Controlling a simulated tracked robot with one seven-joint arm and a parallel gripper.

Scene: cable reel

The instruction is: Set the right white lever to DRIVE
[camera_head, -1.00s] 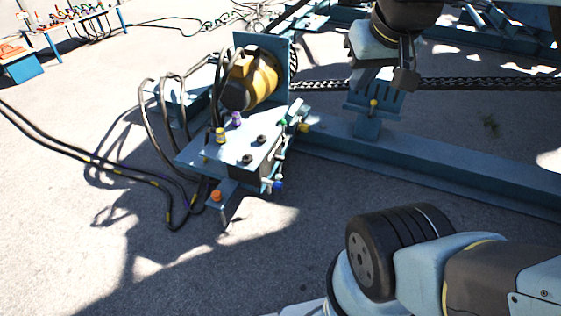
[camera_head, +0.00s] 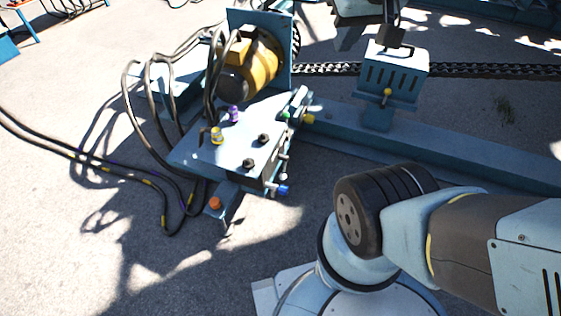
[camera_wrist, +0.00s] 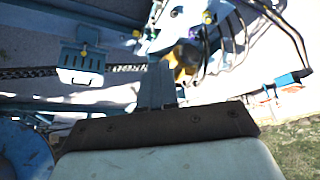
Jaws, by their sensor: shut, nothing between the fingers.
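I cannot make out a white lever or a DRIVE marking in either view. A pale blue slotted box (camera_head: 396,72) with a small yellow knob (camera_head: 387,97) stands on the blue beam in the head view. The box also shows at upper left in the wrist view (camera_wrist: 82,64). My gripper (camera_head: 393,35) is partly cut off at the top of the head view, just above the box in the picture. In the wrist view my gripper (camera_wrist: 159,84) points upward, its narrow fingers together and empty, to the right of the box. Contact with the box cannot be told.
A blue valve block (camera_head: 215,153) with coloured caps stands left of the beam (camera_head: 460,156). Behind it is a yellow motor (camera_head: 262,62) with black hoses. Cables (camera_head: 75,155) lie on the ground at left. A chain (camera_head: 480,70) runs behind the box. Open ground lies at lower left.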

